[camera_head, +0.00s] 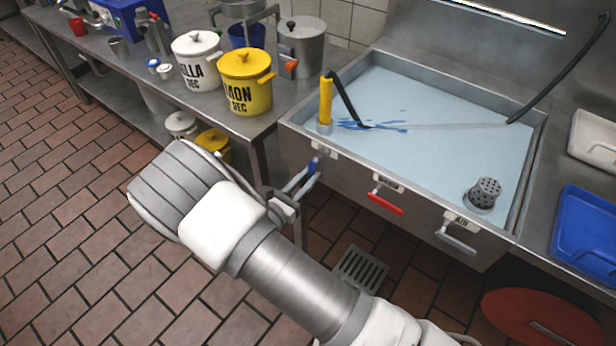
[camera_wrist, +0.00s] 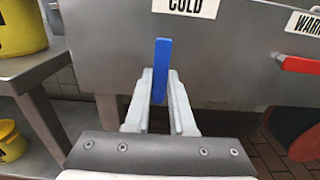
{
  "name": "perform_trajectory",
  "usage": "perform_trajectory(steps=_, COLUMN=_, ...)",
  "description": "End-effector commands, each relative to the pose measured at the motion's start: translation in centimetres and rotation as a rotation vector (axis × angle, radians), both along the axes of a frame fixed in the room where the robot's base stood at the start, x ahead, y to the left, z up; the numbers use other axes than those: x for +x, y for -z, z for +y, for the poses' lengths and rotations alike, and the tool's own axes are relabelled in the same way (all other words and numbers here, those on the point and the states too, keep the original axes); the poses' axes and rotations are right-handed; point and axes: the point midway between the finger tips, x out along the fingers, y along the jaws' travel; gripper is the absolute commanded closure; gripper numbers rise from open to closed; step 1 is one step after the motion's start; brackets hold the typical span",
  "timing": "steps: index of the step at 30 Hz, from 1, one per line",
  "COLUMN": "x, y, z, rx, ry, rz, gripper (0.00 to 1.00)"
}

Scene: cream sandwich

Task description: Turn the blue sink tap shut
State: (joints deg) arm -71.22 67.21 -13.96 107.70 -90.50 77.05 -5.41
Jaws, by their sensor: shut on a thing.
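The blue sink tap (camera_head: 313,165) is on the front panel of the sink, below a small white label. In the wrist view the blue tap lever (camera_wrist: 162,62) stands upright under a label reading COLD (camera_wrist: 186,7). My gripper (camera_head: 298,184) reaches the lever from the front. In the wrist view my gripper (camera_wrist: 160,85) has one finger on each side of the lever and is shut on it. The lower end of the lever is between the fingers.
The sink (camera_head: 295,122) holds pale blue water. To the right are a red tap (camera_head: 385,202) and a grey AIR tap (camera_head: 456,240). A counter with a yellow pot (camera_head: 246,82) and a white pot (camera_head: 197,62) stands left. A blue tray (camera_head: 585,232) lies right.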

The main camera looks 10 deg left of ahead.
Motion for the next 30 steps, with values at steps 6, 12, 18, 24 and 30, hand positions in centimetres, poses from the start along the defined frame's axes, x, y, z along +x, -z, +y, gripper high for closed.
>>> perform_trajectory(steps=6, x=0.0, y=0.0, z=0.0, rx=0.0, ry=0.0, rz=0.001, gripper=1.0)
perform_trajectory(steps=12, x=0.0, y=0.0, z=0.0, rx=-0.001, ry=0.0, rz=0.001, gripper=1.0)
perform_trajectory(steps=18, x=-0.1, y=-0.1, z=-0.1, rx=-0.03, ry=-0.001, rz=0.014, gripper=1.0)
perform_trajectory(steps=24, x=-0.3, y=-0.2, z=-0.5, rx=-0.124, ry=-0.001, rz=0.053, gripper=1.0)
perform_trajectory(steps=30, x=-0.5, y=-0.4, z=-1.0, rx=-0.278, ry=-0.001, rz=0.116, gripper=1.0)
